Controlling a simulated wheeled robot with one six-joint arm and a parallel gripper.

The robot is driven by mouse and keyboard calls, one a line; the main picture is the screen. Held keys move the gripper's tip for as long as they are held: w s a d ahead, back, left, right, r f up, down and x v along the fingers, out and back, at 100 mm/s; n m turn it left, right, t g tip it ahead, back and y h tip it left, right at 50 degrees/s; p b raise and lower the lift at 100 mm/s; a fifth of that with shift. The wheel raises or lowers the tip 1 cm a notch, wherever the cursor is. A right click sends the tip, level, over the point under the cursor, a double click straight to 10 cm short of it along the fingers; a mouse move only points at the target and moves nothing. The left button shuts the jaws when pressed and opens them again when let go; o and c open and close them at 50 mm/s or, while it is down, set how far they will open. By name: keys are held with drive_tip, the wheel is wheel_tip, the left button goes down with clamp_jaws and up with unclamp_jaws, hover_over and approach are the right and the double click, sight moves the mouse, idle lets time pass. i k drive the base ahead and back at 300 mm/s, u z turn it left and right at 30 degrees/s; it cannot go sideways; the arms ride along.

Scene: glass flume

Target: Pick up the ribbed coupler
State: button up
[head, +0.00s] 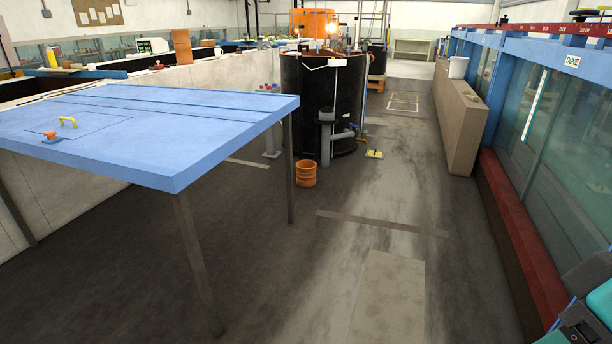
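An orange ribbed coupler (305,173), a short open-topped cylinder with rings round its side, stands upright on the dark floor. It is in the middle of the head view, just right of the blue table's far right leg and in front of the black tank. Its top opening shows and nothing covers it. My gripper is not in view; only a teal and black part shows at the lower right corner, and I cannot tell what it is.
A blue table (150,120) on thin legs fills the left. A black tank (300,95) with a grey pipe stands behind the coupler. A small yellow item (374,154) lies to its right. A glass flume (550,130) runs along the right. The middle floor is clear.

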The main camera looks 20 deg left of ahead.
sight(306, 170)
drive_tip(key=u, duration=0.1)
drive_tip(key=i, duration=2.75)
drive_tip(key=u, duration=0.45)
drive_tip(key=i, duration=2.1)
drive_tip(key=u, duration=0.35)
drive_tip(key=i, duration=2.05)
drive_tip(key=u, duration=0.1)
